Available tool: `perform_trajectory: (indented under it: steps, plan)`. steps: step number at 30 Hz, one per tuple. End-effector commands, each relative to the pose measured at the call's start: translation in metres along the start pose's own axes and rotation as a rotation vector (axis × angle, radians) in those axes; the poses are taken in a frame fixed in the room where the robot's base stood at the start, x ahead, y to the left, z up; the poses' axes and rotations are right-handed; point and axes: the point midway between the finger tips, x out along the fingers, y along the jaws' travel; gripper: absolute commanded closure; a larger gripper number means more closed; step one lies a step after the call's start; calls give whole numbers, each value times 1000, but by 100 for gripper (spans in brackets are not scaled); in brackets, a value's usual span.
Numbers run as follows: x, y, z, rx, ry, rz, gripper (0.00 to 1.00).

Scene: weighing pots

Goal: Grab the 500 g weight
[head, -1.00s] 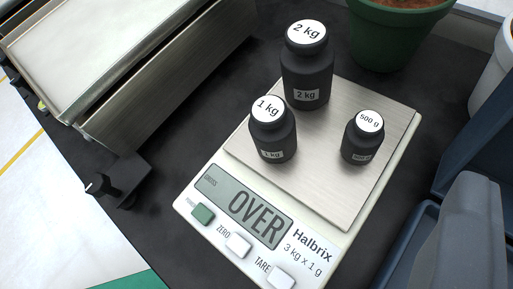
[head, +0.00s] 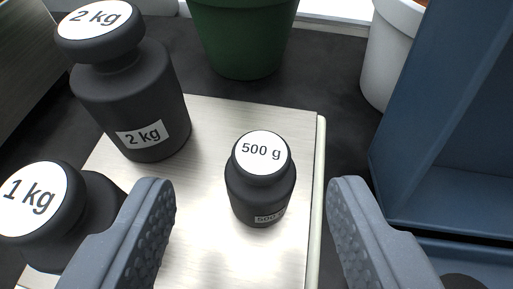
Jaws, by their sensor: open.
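The 500 g weight (head: 261,188) is a small dark bottle-shaped weight with a white labelled top. It stands upright on the right part of the scale's metal pan (head: 215,240). My gripper (head: 250,205) is open, with one grey finger on each side of the weight in the picture. Neither finger appears to touch it. The larger 2 kg weight (head: 133,92) stands at the back left of the pan. The 1 kg weight (head: 70,215) stands at the left, close to my left finger and partly cut off by the frame. The scale's display is out of view.
A green pot (head: 240,40) stands behind the scale, with a white pot (head: 390,55) to its right. A blue crate-like holder (head: 450,130) rises at the right, close to my right finger. Dark bench surface shows between the pan and the pots.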

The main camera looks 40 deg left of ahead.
Motion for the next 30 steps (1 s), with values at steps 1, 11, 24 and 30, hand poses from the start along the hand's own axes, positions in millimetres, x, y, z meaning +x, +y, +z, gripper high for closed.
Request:
perform_trajectory:
  steps: [1,11,24,30]
  plan:
    - [3,0,0,-1,0,0,49]
    - [36,2,5,-1,1,-2,49]
    - [56,3,2,1,-1,-2,49]
    - [55,3,2,0,-1,-2,91]
